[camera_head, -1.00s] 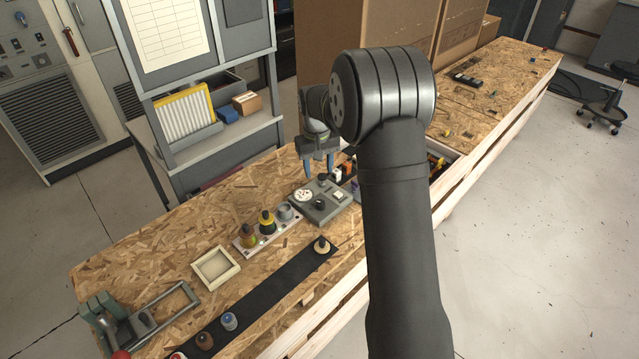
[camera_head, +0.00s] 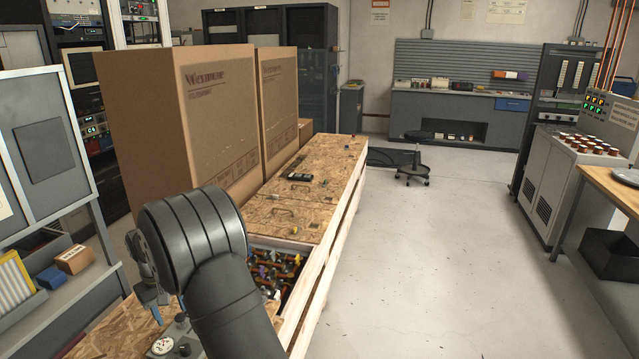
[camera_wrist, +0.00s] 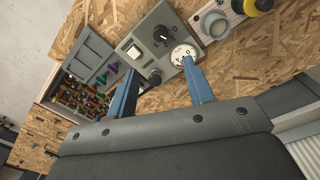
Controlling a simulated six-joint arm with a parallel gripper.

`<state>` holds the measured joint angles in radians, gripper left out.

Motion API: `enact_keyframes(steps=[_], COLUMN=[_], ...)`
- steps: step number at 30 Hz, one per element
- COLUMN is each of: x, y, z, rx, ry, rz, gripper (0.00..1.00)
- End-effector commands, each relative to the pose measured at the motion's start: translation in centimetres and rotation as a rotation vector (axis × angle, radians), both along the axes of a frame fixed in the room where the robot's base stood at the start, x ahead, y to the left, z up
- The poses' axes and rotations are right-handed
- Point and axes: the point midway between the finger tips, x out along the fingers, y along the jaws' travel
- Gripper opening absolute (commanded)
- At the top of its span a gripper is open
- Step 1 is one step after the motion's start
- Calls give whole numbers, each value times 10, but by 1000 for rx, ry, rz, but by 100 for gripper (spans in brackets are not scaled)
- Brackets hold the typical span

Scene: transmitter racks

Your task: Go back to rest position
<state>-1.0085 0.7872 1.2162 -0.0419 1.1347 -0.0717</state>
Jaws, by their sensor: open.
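My gripper (camera_wrist: 162,90) is open in the wrist view, with two blue fingers apart and nothing between them but the board and panel beyond. It hangs above the chipboard bench top (camera_wrist: 225,73). A grey panel (camera_wrist: 152,52) with black knobs, a white switch and a white round dial (camera_wrist: 183,54) lies just beyond the fingertips. In the head view my gripper (camera_head: 150,295) is at the lower left, partly hidden by my dark arm. The dial (camera_head: 163,345) shows at the bottom edge there.
An open compartment (camera_head: 279,268) in the bench holds many coloured parts. Large cardboard boxes (camera_head: 190,120) stand behind the bench on the left. A grey shelf unit (camera_head: 75,290) is close at the left. Open floor (camera_head: 430,260) lies to the right, with a stool (camera_head: 412,170) farther back.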

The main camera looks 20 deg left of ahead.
Motion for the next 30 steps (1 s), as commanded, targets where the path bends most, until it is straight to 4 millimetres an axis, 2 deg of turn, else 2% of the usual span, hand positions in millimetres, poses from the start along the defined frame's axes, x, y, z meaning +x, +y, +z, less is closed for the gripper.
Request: enact_keyframes(steps=[1,9,18,24,30], x=[0,2,4,5,5], y=[-1,-2,-2,-3,-3], z=[-11,-66,-119,-137,-140], rx=[-3,-4,-3,-1,0], ry=[1,2,1,0,0], rz=[0,-1,-1,0,-1], gripper=[48,48,48,48,48])
